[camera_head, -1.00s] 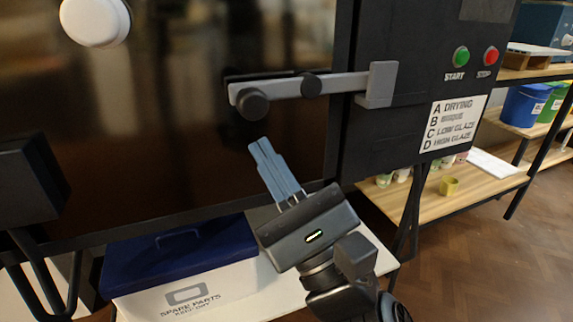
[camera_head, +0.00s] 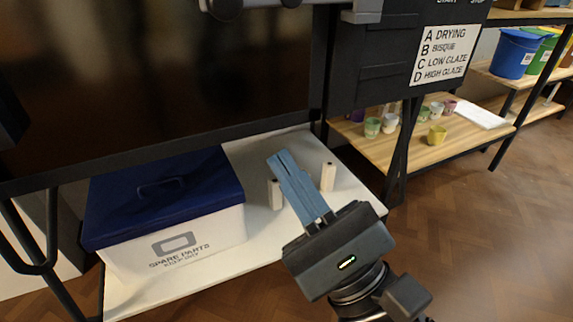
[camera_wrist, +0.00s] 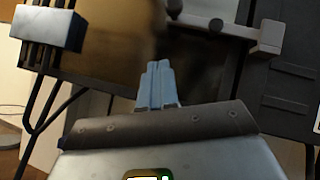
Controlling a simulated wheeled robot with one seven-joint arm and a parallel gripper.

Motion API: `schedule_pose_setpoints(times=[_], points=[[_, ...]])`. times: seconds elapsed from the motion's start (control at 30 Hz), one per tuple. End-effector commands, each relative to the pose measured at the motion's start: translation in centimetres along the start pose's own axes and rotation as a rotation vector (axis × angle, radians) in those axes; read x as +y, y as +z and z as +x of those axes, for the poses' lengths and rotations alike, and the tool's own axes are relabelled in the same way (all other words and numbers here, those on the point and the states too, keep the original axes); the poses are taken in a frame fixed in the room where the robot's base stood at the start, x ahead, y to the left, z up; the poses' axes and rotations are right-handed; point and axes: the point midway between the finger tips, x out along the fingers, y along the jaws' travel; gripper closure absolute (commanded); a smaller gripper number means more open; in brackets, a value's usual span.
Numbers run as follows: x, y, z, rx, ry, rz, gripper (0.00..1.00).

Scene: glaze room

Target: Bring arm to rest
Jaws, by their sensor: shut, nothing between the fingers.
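My gripper (camera_head: 282,160) is in the lower middle of the head view, its blue fingers together with nothing between them. It points up and to the left, in front of the white lower shelf (camera_head: 260,240) under the kiln. In the wrist view my gripper (camera_wrist: 158,68) also shows shut, with the dark kiln front (camera_wrist: 200,60) beyond the fingertips. My forearm is mostly out of view below.
A white spare parts box with a blue lid (camera_head: 165,200) stands on the lower shelf. Small white posts (camera_head: 328,177) stand beside my fingers. A grey latch bar (camera_wrist: 215,28) crosses the kiln front. Cups (camera_head: 437,135) stand on a wooden shelf. Floor at right is clear.

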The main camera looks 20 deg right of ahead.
Motion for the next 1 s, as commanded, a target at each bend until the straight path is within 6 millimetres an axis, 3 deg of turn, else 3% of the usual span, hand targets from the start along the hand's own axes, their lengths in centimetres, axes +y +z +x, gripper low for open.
schedule_pose_setpoints(times=[0.37,0.53,0.67,0.8,1.0], points=[[0.0,0.0,0.0,0.001,0.001,-0.001,1.0],[1.1,-1.1,-1.5,0.077,0.036,-0.097,1.0],[2.8,-3.1,-5.0,0.226,0.12,-0.311,1.0],[3.9,-5.2,-10.2,0.395,0.258,-0.61,1.0],[3.7,-6.4,-17.9,0.556,0.501,-1.057,1.0]])
